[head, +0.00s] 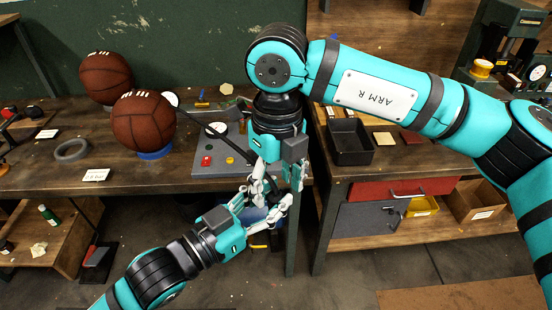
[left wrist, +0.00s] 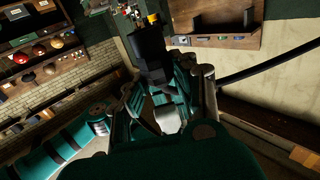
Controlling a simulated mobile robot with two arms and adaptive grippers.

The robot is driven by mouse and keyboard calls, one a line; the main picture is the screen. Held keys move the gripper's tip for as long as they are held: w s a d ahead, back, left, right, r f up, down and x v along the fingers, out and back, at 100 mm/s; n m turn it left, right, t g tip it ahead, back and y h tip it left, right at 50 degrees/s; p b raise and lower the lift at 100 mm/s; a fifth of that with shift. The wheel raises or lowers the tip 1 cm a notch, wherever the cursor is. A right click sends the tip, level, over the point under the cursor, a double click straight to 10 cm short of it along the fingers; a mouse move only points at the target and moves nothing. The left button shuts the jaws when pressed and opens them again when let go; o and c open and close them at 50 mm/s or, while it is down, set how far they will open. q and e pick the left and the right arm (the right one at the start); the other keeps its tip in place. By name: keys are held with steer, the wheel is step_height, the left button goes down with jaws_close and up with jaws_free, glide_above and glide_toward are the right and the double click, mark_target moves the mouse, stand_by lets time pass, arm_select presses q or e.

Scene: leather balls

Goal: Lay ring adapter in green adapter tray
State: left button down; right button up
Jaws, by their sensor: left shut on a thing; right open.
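My left gripper (head: 260,208) is shut on a small blue-grey piece (head: 252,214) in front of the bench edge. Fingers cover most of the piece, so I cannot tell its full shape. In the left wrist view a pale grey surface (left wrist: 168,120) shows between the fingers. My right gripper (head: 274,188) points down right beside the left one, open; the fingers of both overlap in the picture. A dark grey ring (head: 72,150) lies flat on the left of the bench behind a white label (head: 96,175). I cannot make out a green adapter tray.
A brown ball (head: 143,122) sits on a blue ring (head: 155,153); another ball (head: 106,76) stands behind. A grey panel with buttons (head: 215,165) lies at the bench edge. A black bin (head: 349,142) stands on the right bench. Bare bench (head: 130,183) shows at front left.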

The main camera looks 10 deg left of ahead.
mark_target(275, 195)
steer(key=shift+f, duration=1.95)
steer(key=shift+c, duration=0.2)
steer(key=shift+s, duration=0.1)
jaws_close()
arm_select(q)
steer(key=c, duration=1)
jaws_free()
arm_select(e)
steer(key=shift+a, duration=0.1)
